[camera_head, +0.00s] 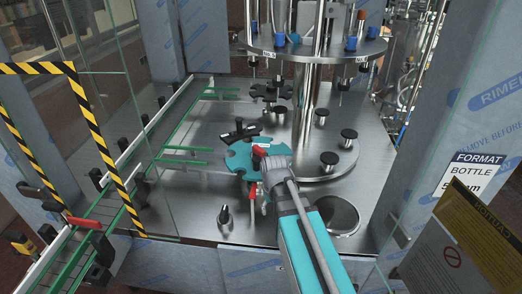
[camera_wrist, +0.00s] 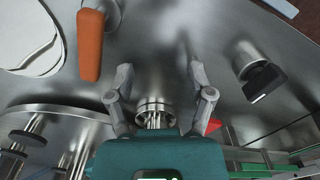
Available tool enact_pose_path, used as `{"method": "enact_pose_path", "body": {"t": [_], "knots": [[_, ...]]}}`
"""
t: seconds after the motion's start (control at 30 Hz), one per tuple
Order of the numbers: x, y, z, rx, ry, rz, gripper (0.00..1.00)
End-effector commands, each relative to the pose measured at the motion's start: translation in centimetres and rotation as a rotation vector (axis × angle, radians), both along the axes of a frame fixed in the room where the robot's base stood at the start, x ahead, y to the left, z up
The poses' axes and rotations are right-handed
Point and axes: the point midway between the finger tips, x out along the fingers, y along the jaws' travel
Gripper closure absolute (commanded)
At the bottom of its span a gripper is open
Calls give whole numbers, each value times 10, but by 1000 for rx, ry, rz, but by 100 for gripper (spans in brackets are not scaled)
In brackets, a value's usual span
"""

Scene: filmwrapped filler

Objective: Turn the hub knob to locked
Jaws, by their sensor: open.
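A teal star wheel (camera_head: 240,160) lies on the steel deck, its right side hidden by my arm. A red part (camera_head: 259,152) shows at its hub beside my wrist; I take it for the hub knob, but its setting is unreadable. In the wrist view a red tip (camera_wrist: 213,127) shows beside the right finger. My gripper (camera_wrist: 160,85) is open, its fingers apart over the deck. A short metal cylinder (camera_wrist: 155,112) shows between them; I cannot tell if anything touches. In the head view my arm hides the fingers.
An orange handle (camera_wrist: 90,45) and a black knob on a post (camera_wrist: 258,80) stand on either side of my fingers. A round deck opening (camera_head: 340,215) lies right of my arm. Black knobs (camera_head: 349,134) stand on the turntable. Glass guards and green rails (camera_head: 185,149) are at left.

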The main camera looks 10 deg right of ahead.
Motion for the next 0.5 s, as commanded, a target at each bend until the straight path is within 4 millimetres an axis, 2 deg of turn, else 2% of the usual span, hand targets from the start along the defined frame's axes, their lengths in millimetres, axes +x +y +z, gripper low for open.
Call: {"method": "enact_pose_path", "body": {"t": [0.03, 0.5], "knots": [[17, 0, 19, 0, 0, 19, 31], [117, 0, 105, 1, 0, 204, 31]]}}
